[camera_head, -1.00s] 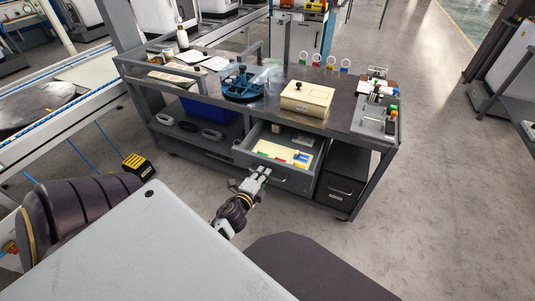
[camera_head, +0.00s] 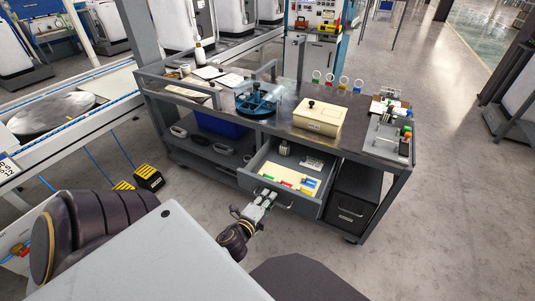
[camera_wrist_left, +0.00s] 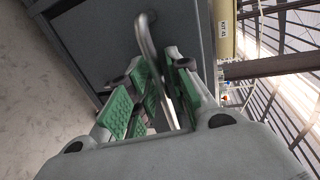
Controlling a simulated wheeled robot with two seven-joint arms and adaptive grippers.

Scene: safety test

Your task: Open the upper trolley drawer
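The upper trolley drawer (camera_head: 312,206) is grey and stands pulled out from under the worktop of the trolley (camera_head: 375,165). Inside it lie a pale tray with coloured pieces (camera_head: 291,181) and small grey parts. My left gripper (camera_head: 266,196) is at the drawer front. In the left wrist view the bar handle (camera_wrist_left: 152,48) runs between the green-padded fingers (camera_wrist_left: 168,88), which are closed around it. My right gripper is not in view.
A beige box (camera_head: 318,118) and a blue round fixture (camera_head: 257,100) stand on the worktop. A black lower cabinet (camera_head: 352,212) is right of the drawer. A black-and-yellow block (camera_head: 148,178) lies on the floor at left.

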